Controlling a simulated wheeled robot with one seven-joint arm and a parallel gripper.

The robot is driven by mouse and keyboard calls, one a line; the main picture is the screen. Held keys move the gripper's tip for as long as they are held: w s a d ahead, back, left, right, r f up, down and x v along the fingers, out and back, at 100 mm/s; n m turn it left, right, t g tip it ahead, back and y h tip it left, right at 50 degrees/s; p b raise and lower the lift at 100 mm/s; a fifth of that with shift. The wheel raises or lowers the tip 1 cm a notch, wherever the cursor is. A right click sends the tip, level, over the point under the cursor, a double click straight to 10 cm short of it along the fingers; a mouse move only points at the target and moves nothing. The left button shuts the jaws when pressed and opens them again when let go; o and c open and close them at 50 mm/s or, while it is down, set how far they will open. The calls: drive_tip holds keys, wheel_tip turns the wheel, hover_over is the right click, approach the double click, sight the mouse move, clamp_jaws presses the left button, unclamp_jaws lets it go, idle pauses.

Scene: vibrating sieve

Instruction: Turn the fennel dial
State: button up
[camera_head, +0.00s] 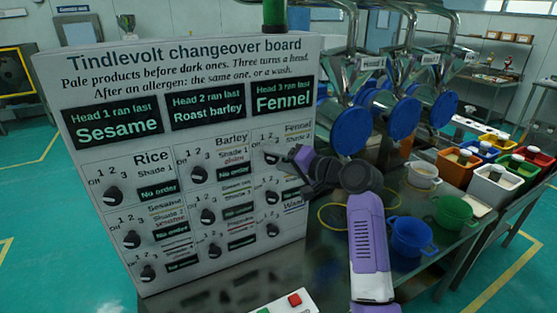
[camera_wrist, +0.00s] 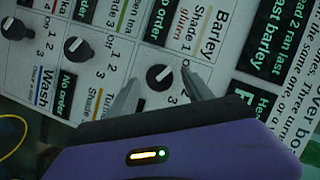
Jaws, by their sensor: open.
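The fennel dial (camera_head: 272,157) is a black knob at the top right of the white changeover board. It also shows in the wrist view (camera_wrist: 160,77), with a white line across its face; I cannot tell which setting it points at. Numbers are printed around it. My gripper (camera_head: 285,157) is in front of the board, just right of the dial in the head view. In the wrist view my gripper (camera_wrist: 158,92) is open, one finger on each side of the dial. Whether the fingers touch it I cannot tell. My gripper's body hides the fennel label in the wrist view.
The barley dial (camera_head: 199,174) is left of the fennel dial, and another dial (camera_head: 271,198) is below it. Blue-lidded machine heads (camera_head: 351,131) stand behind to the right. Colored tubs, including a blue bucket (camera_head: 411,238), stand on the right-hand table.

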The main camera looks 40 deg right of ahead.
drive_tip(key=s+r+b, duration=0.1)
drive_tip(key=s, duration=0.6)
drive_tip(key=shift+s+r+b, duration=0.2)
drive_tip(key=shift+s+b, duration=0.1)
drive_tip(key=shift+b, duration=0.05)
drive_tip(key=shift+d, duration=0.1)
